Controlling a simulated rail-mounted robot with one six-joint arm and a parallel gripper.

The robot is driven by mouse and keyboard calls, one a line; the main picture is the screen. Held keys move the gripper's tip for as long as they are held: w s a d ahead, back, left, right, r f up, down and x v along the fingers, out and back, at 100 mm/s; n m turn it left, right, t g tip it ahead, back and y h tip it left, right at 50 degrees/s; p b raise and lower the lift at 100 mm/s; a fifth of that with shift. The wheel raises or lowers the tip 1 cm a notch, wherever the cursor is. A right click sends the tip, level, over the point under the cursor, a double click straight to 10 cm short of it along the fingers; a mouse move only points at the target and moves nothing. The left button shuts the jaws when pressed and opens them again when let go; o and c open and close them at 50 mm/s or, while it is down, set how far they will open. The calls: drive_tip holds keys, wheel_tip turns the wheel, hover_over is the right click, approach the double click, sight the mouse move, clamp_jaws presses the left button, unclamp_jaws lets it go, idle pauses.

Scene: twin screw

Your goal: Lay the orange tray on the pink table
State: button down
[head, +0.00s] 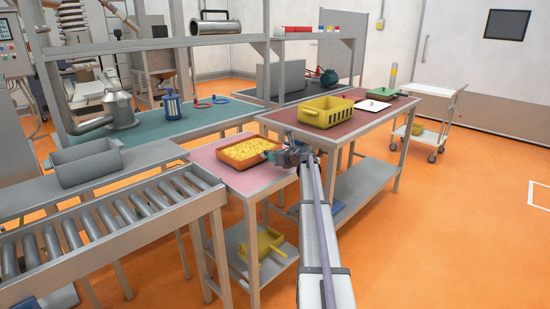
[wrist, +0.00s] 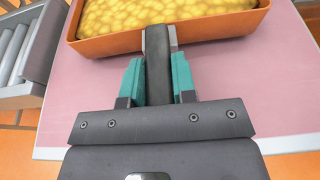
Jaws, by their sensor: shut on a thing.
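The orange tray (head: 225,158) is filled with yellow pieces and sits at the pink table (head: 245,182), over its middle. In the wrist view the tray (wrist: 115,47) is at the top, with its near wall facing me. Pink tabletop (wrist: 75,100) shows around it; I cannot tell whether the tray's base touches the table. My gripper (wrist: 158,62) is shut on the tray's near side, with a dark bar between its teal-lined fingers. In the head view my gripper (head: 284,156) is at the tray's right side.
A dark red table (head: 350,122) with a yellow crate (head: 326,110) is to the right. A yellow item (head: 262,243) lies on the shelf below. Bare pink surface lies in front of the tray.

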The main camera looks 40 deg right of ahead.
drive_tip(key=shift+f+b, duration=0.5)
drive_tip(key=shift+b, duration=0.05)
idle(0.7)
drive_tip(key=c, duration=0.8)
unclamp_jaws()
drive_tip(key=shift+c, duration=0.2)
drive_tip(key=p+v, duration=0.3)
drive_tip(key=v, duration=0.8)
